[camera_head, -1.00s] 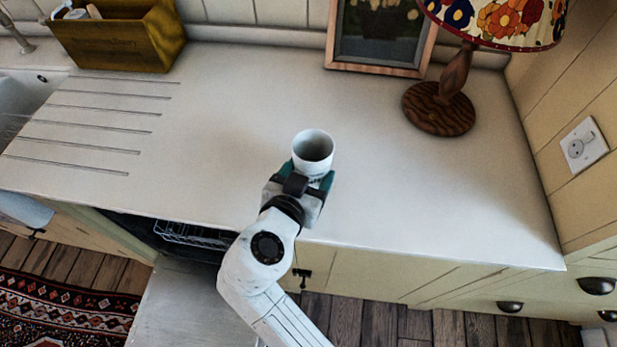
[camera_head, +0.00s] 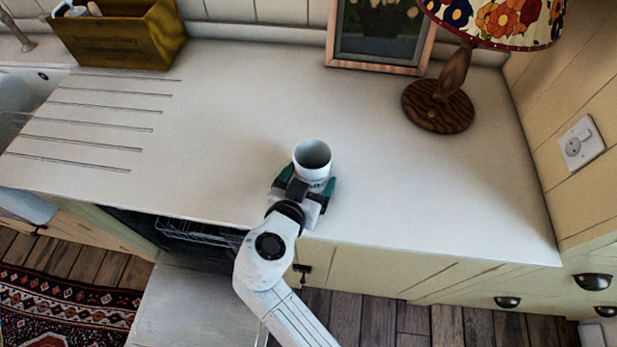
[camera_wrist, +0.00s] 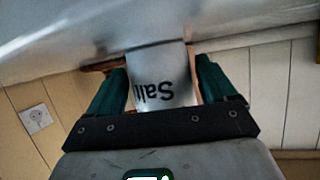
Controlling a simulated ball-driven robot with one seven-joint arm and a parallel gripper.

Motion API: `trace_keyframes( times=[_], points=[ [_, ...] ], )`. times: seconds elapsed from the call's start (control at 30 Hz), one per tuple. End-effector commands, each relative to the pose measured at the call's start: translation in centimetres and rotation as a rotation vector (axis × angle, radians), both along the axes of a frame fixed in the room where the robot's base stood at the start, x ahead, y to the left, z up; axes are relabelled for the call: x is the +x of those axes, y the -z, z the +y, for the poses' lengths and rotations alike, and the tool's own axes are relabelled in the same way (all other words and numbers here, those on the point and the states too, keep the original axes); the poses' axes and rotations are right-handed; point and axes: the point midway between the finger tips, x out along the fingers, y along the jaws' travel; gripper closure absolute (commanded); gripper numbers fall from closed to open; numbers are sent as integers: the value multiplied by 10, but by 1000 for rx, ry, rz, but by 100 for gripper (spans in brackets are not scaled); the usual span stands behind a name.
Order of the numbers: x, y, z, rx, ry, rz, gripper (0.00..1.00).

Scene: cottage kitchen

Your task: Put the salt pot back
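The salt pot (camera_head: 313,170) is a white, open-topped cylinder, upright at the middle of the white worktop (camera_head: 230,130), near its front edge. In the wrist view the pot (camera_wrist: 163,75) shows the word "Salt" upside down. My gripper (camera_head: 308,184) is at the pot's front side, with its green fingers spread to either side of it. In the wrist view my gripper (camera_wrist: 162,85) has its fingers apart, with narrow gaps beside the pot. The pot seems to stand on the worktop, but its base is partly hidden by my gripper.
A wooden lamp (camera_head: 440,105) with a flowered shade stands at the back right, beside a framed picture (camera_head: 380,40). A wooden box (camera_head: 120,40) stands at the back left near the sink (camera_head: 20,95). Below the worktop, an appliance door (camera_head: 195,305) hangs open. Worktop around the pot is clear.

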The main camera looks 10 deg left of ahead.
Motion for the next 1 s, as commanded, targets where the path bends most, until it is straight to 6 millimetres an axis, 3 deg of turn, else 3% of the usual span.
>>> trace_keyframes(
  times=[0.1,0.47,1.0],
  points=[
    [0,0,0,0,0,0,5],
    [-1,-4,1,-1,-1,0,5],
    [-90,-40,24,2,-2,-2,5]
  ],
)
